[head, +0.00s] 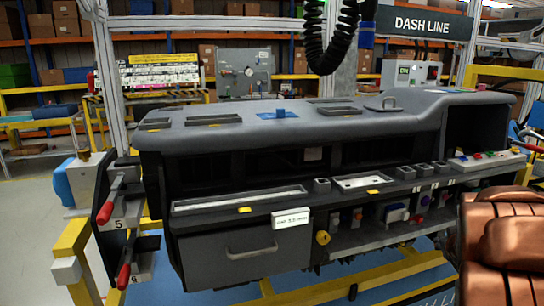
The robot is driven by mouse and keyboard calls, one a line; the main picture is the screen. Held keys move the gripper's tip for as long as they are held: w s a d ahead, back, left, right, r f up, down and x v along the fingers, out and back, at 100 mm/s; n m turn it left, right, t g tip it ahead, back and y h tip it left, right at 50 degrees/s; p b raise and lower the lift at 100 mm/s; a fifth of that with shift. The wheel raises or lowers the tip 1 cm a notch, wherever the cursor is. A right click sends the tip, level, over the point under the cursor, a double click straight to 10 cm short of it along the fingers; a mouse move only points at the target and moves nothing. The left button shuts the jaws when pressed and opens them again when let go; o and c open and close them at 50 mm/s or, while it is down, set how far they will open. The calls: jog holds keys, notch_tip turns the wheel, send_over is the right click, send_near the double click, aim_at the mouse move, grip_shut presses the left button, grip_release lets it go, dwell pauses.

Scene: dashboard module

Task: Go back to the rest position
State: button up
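The grey dashboard module (290,130) fills the middle of the head view, sitting on a yellow frame. Its top has dark vent recesses and a small blue piece (280,113). Below are open dark bays, a lower shelf with pale trays, and a closed drawer (240,258) with a handle and a white label (292,219). Small knobs and switches line its lower right.
Red-handled levers (112,200) stand at the module's left end. A black coiled hose (330,40) hangs above. Yellow rails (330,290) run below. Grey floor (35,230) is open at the left.

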jog(key=s+a+f+n+g+y, duration=0.15)
jog(key=s+a+g, duration=0.35)
jog(key=s+a, duration=0.65)
jog(key=s+a+f+g+y, duration=0.3)
jog(key=s+a+g, duration=0.1)
jog(key=s+a, duration=0.8)
jog(key=s+a+f+g+y, duration=0.2)
jog(key=s+a+g, duration=0.3)
jog(key=s+a, duration=0.7)
notch_tip(320, 180, up, 19)
jog(key=d+t+p, duration=0.1)
jog(key=d+p, duration=0.1)
jog(key=p, duration=1.5)
jog(key=shift+s+d+t, duration=0.3)
jog(key=shift+s+d, duration=0.05)
jog(key=shift+s, duration=0.1)
jog(key=shift+h, duration=0.25)
